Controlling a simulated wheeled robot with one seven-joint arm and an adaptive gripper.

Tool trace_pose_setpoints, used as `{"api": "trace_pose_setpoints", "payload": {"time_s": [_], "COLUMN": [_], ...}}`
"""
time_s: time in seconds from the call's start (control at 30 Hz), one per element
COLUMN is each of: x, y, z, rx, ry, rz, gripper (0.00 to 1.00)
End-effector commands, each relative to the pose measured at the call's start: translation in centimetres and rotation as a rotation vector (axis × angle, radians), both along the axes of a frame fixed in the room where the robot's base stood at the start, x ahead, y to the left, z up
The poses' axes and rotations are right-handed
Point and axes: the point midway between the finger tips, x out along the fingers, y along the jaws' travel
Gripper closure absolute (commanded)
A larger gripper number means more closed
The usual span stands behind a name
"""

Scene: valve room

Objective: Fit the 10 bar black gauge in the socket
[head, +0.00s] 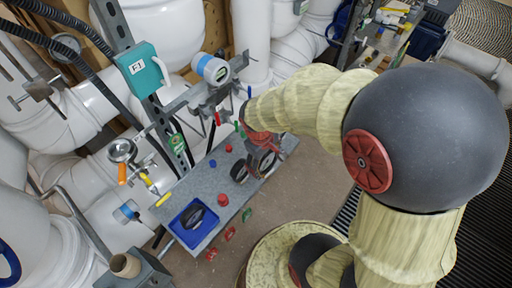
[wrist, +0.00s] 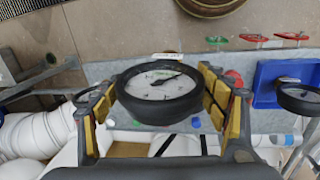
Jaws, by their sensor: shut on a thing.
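My gripper (wrist: 162,100) is shut on a black-rimmed gauge (wrist: 160,88) with a white dial, seen between the yellow finger pads in the wrist view. The dial print is too small to read. In the head view my gripper (head: 262,160) is low over the right part of the grey bench, and the held gauge is hard to make out there. Another black gauge (head: 239,171) shows just left of the gripper. A further black gauge (head: 193,215) lies in the blue tray (head: 181,233), also seen at right in the wrist view (wrist: 262,98). I cannot make out the socket.
The grey bench (head: 205,176) carries small red caps (head: 223,199) and a blue cap (head: 212,163). Behind it stand pipework, a blue-white instrument (head: 212,68), a teal box (head: 143,70) and a silver gauge (head: 122,150). Green and red handles (head: 230,233) lie on the floor in front.

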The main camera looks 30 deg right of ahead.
Motion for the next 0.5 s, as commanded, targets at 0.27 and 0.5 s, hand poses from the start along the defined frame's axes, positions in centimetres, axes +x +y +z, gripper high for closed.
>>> {"api": "trace_pose_setpoints", "payload": {"time_s": [0.27, 0.5], "x": [-0.11, -0.08], "y": [0.04, 0.05], "z": [-0.12, -0.12], "rx": [0.000, 0.000], "ry": [-0.002, -0.003], "rz": [0.099, 0.109], "gripper": [0.45, 0.45]}}
